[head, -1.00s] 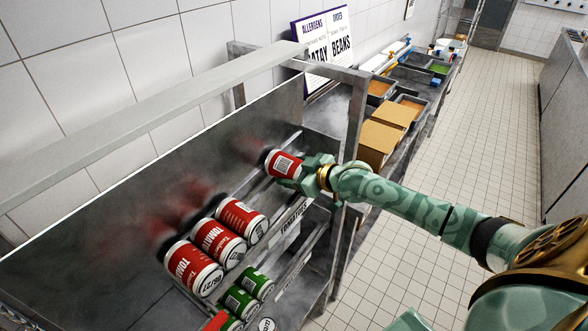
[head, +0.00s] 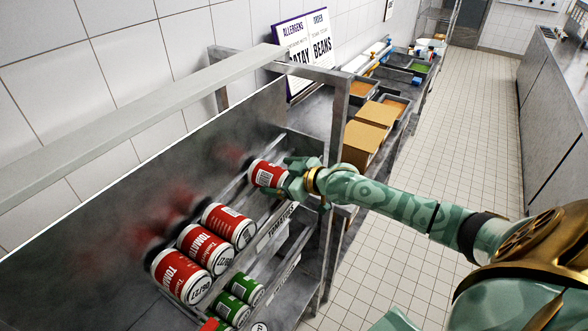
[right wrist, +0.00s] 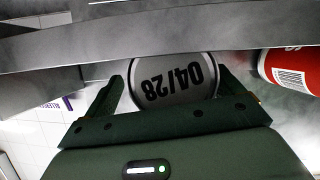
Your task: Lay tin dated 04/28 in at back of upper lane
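The tin dated 04/28 (head: 267,173) is red with a white barcode label. It lies on its side in the upper lane, right of the row of tomato tins. My right gripper (head: 291,176) is at its near end. In the right wrist view the tin's date face (right wrist: 174,84) sits between the fingers (right wrist: 170,92). A narrow gap shows at the left finger, so the gripper looks open around it. A rail hides the face's upper edge. My left gripper is not in view.
Three red tomato tins (head: 205,248) lie in the upper lane (head: 276,228) to the left, with a gap between. Green tins (head: 243,288) lie in the lower lane. A steel post (head: 337,120) stands right of the lane. A shelf bar (head: 150,115) runs above.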

